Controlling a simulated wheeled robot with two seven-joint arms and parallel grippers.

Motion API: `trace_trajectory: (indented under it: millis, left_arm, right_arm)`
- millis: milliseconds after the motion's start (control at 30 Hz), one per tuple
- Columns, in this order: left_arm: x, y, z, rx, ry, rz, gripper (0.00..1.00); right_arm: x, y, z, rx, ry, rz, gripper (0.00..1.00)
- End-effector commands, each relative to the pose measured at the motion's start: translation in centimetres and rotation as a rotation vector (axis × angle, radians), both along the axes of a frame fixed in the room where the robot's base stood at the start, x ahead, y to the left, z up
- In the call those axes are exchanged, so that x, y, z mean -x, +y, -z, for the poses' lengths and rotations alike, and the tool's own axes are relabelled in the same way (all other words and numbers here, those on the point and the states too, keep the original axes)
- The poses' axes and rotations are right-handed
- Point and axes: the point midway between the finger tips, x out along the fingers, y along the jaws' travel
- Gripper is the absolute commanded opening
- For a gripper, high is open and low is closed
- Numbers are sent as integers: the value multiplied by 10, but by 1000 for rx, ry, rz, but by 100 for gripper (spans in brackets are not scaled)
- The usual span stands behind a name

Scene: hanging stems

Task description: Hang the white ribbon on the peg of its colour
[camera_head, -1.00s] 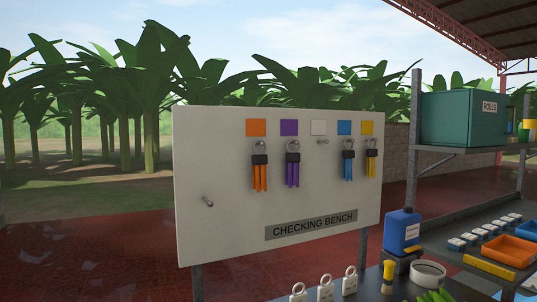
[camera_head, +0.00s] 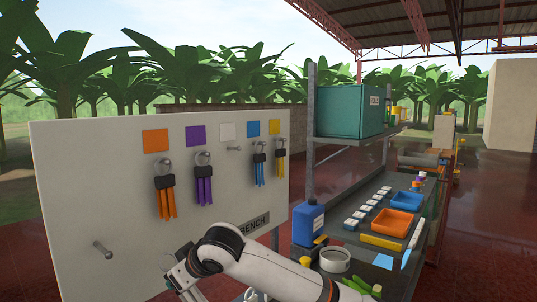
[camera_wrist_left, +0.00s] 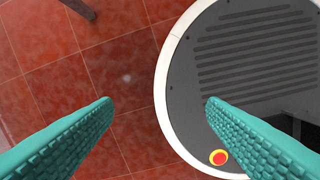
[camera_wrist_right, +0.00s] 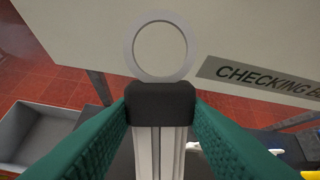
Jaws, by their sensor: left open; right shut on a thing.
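The white ribbon (camera_wrist_right: 160,150) hangs from a black clip (camera_wrist_right: 160,102) with a pale ring (camera_wrist_right: 133,52) on top, upright in the right wrist view. My right gripper (camera_wrist_right: 160,112) is shut on the clip, with a green finger on each side. In the head view my right gripper (camera_head: 180,277) is low in front of the board, and the ribbon is hard to make out there. The white square (camera_head: 226,131) on the board has a bare peg (camera_head: 234,149) just below it. My left gripper (camera_wrist_left: 160,108) is open and empty above the red floor.
Orange (camera_head: 165,198), purple (camera_head: 204,186), blue (camera_head: 260,168) and yellow (camera_head: 281,165) ribbons hang on pegs either side of the white one. Another bare peg (camera_head: 103,250) juts out lower left. A blue jug (camera_head: 308,224) stands on the bench right of the board.

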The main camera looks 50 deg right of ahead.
Motion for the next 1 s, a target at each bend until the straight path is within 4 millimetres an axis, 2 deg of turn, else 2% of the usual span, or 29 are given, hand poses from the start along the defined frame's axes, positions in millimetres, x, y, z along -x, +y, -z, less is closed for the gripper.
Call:
trace_trajectory:
  millis: [33,300,500,600,700,800,1000]
  left_arm:
    - [-1,1,-10,-1,-1,0,66]
    - [-15,1,-37,0,-23,-2,66]
    - [-18,1,-55,0,-29,-3,66]
    - [-18,1,-61,0,-28,-3,66]
    - [-16,1,-65,0,-26,-4,66]
    - [-15,1,-68,-1,-24,-4,66]
    - [-12,1,-70,-1,-19,-3,66]
  right_arm:
    - [-6,-19,-19,-3,-55,0,19]
    - [-26,-114,-100,-16,-350,17,19]
    - [-21,-190,-154,-1,-524,92,19]
    - [-14,-222,-174,13,-584,138,19]
    - [-7,-247,-189,26,-628,176,19]
    - [-1,-263,-198,38,-655,203,19]
    - [1,-274,-203,48,-671,223,19]
